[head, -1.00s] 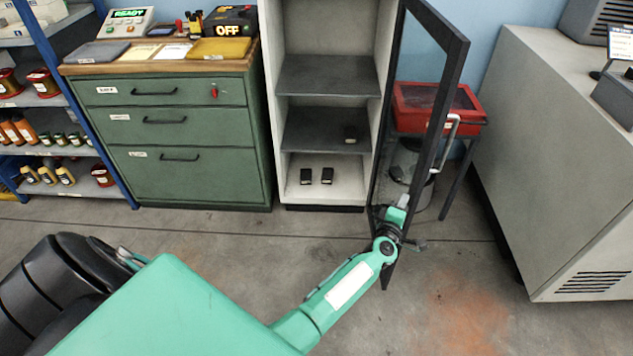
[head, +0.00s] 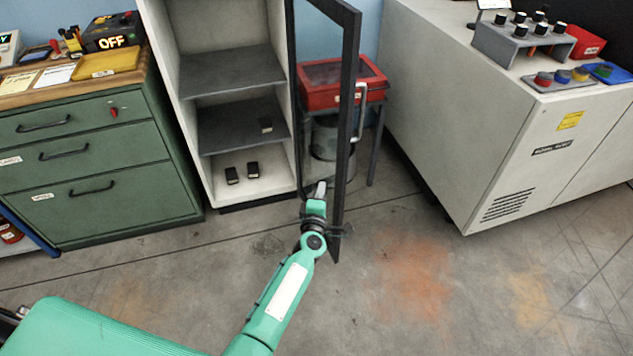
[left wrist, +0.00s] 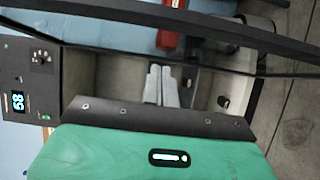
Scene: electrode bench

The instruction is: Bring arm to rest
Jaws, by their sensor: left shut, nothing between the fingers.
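My left arm comes in from the bottom left of the head view, green with a white label. Its gripper (head: 321,188) is low by the open, dark-framed glass cabinet door (head: 346,130). The fingers are shut with nothing between them; in the left wrist view the pale fingers (left wrist: 160,84) lie side by side. I cannot tell if the gripper touches the door. The door's pale handle (head: 360,108) is above and right of the gripper in the head view. My right gripper is not in view.
A green drawer unit (head: 100,205) stands left, a red case (head: 345,92) on a stand behind the door. A large grey console (head: 440,120) fills the right. The floor before it is clear.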

